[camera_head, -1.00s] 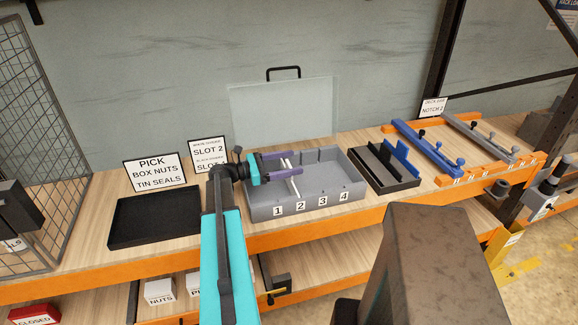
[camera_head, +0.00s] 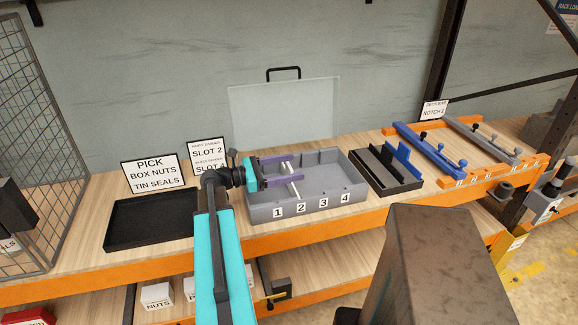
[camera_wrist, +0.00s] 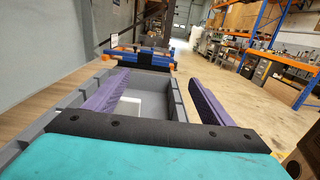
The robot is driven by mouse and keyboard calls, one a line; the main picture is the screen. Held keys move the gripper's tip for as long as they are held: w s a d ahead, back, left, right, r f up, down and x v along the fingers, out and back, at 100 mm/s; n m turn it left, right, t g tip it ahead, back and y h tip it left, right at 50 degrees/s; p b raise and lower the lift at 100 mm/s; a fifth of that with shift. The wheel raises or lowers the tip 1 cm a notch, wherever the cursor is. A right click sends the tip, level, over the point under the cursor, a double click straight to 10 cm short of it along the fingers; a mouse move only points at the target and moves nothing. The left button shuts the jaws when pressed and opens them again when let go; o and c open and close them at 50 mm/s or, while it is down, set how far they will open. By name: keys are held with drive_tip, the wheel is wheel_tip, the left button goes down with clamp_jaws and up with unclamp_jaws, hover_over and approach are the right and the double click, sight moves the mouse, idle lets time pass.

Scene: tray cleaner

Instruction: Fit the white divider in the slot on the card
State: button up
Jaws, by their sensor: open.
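The white divider (camera_head: 295,187) stands in the grey compartment box (camera_head: 335,199), at its left part near the label 2. Whether it is fully seated in a slot cannot be seen. My gripper (camera_head: 300,167) is open, with its purple fingers reaching over the box from the left at the divider's height. The fingers partly cover the divider. In the wrist view my gripper (camera_wrist: 158,78) shows a wide gap, with a white surface (camera_wrist: 128,106) low between the fingers. The slot card (camera_head: 208,155) behind the box reads white divider slot 2, black divider slot 4.
A black tray (camera_head: 110,238) lies left of the box. A black holder (camera_head: 405,185) with black and blue dividers stands to the right. Beyond it is a blue and orange frame (camera_head: 430,150). A clear raised lid (camera_head: 285,108) stands behind the box.

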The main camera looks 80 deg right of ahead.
drive_tip(key=shift+s+a+r+b, duration=0.15)
drive_tip(key=shift+a+b, duration=0.1)
drive_tip(key=shift+a, duration=0.95)
drive_tip(key=shift+s+a+r+b, duration=0.1)
drive_tip(key=shift+s+a+b, duration=0.15)
drive_tip(key=shift+a, duration=0.9)
drive_tip(key=shift+s+a+r+b, duration=0.1)
drive_tip(key=shift+a+b, duration=0.2)
drive_tip(key=shift+a, duration=0.9)
drive_tip(key=shift+a+r+p, duration=0.15)
drive_tip(key=shift+r+p, duration=0.05)
drive_tip(key=shift+p, duration=0.55)
drive_tip(key=a+p, duration=0.2)
drive_tip(key=p, duration=0.2)
drive_tip(key=shift+s, duration=0.1)
drive_tip(key=shift+f, duration=0.1)
